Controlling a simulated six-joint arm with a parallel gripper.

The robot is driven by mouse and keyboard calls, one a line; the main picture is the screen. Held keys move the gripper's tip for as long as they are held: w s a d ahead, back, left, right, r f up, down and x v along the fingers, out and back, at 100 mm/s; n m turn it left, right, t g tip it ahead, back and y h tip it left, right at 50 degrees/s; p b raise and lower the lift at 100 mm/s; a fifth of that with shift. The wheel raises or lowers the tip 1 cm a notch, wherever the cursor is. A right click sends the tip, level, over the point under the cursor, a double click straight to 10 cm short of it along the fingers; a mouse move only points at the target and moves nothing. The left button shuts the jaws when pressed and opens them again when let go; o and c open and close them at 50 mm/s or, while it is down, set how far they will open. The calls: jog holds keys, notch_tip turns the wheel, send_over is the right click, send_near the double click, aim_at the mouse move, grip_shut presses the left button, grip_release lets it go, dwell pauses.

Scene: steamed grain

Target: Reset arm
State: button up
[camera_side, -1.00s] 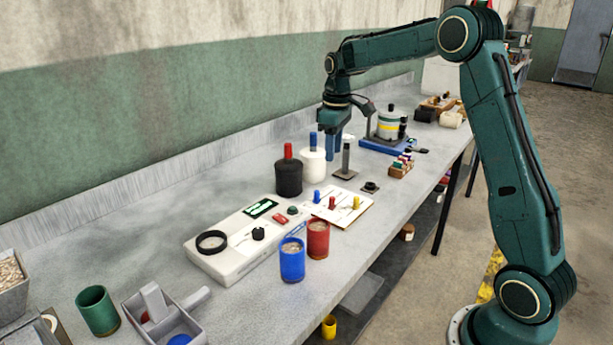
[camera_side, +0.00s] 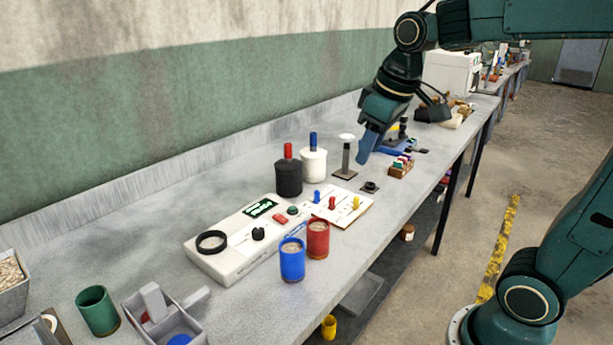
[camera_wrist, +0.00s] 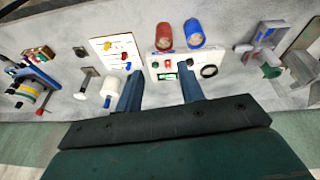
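My gripper (camera_side: 368,152) hangs tilted above the right part of the bench, over the area beside a post with a white disc on top (camera_side: 347,137). In the wrist view its two blue fingers (camera_wrist: 160,88) stand wide apart with nothing between them. Nothing is seen held. The upper arm link reaches out of the side view at the top right. The striped pot on the blue base (camera_wrist: 24,92) shows in the wrist view; in the side view my gripper mostly hides it.
A black bottle (camera_side: 288,178) and a white bottle (camera_side: 313,165) stand left of the post. A white device (camera_side: 220,262), blue cup (camera_side: 292,262) and red cup (camera_side: 318,240) are nearer. The bench front (camera_side: 350,235) is partly clear.

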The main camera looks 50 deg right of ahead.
jog(key=s+a+f+t, duration=0.1)
jog(key=s+a+f, duration=0.1)
jog(key=s, duration=0.4)
jog(key=s+a+f+m+t, duration=0.1)
jog(key=s+a, duration=0.1)
jog(key=s, duration=0.4)
jog(key=shift+s+a+f+y, duration=0.3)
jog(key=shift+s+f, duration=0.05)
